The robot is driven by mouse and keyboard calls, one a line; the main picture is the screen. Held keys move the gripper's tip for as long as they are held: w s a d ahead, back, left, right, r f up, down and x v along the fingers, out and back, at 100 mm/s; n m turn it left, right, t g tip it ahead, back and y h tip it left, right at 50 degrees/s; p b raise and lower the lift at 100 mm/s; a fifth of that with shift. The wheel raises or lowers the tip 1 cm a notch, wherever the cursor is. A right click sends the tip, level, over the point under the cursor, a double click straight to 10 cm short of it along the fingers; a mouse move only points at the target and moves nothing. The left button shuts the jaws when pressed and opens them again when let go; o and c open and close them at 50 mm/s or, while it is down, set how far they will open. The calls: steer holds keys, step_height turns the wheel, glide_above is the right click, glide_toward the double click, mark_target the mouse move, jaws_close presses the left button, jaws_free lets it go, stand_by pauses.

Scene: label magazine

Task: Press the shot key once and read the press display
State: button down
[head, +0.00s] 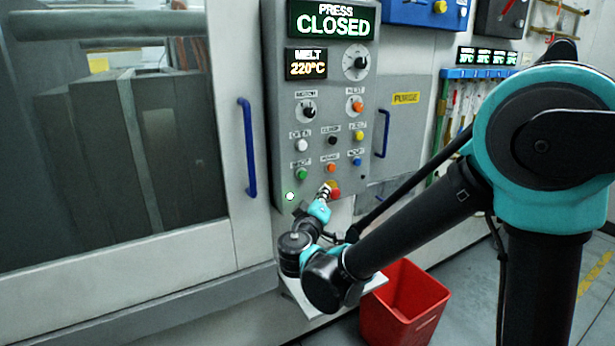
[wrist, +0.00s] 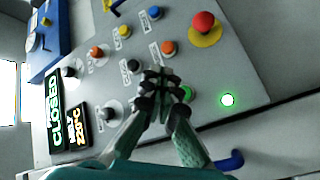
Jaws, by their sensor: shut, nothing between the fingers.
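The press display (head: 332,21) at the top of the grey panel reads "PRESS CLOSED" in the head view. It shows sideways in the wrist view (wrist: 54,112). The green shot key (head: 301,174) is in the panel's bottom key row, at the left. In the wrist view the green key (wrist: 187,92) shows just right of my fingertips, partly hidden by a finger. My gripper (wrist: 162,82) is shut and empty, pointing at the panel. In the head view my gripper (head: 324,194) appears below the keys, overlapping the red stop button. I cannot tell whether it touches the panel.
A red mushroom button (wrist: 203,22) on a yellow base and a lit greenish-white lamp (head: 290,196) are near the shot key. Black, orange (head: 331,168) and blue (head: 357,161) keys are close too. A blue door handle (head: 247,147) stands left; a red bin (head: 404,304) stands below.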

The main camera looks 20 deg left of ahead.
mark_target(303, 175)
steer(key=shift+w, duration=0.1)
steer(key=shift+w+a, duration=1.4)
steer(key=shift+a, duration=0.3)
steer(key=shift+w+a, duration=1.4)
steer(key=shift+a, duration=0.25)
steer(key=shift+w+a, duration=0.1)
steer(key=shift+w+a, duration=0.15)
steer(key=shift+a, duration=0.1)
steer(key=shift+w+a, duration=0.3)
steer(key=shift+s+d, duration=0.6)
steer(key=shift+d, duration=0.05)
stand_by(0.3)
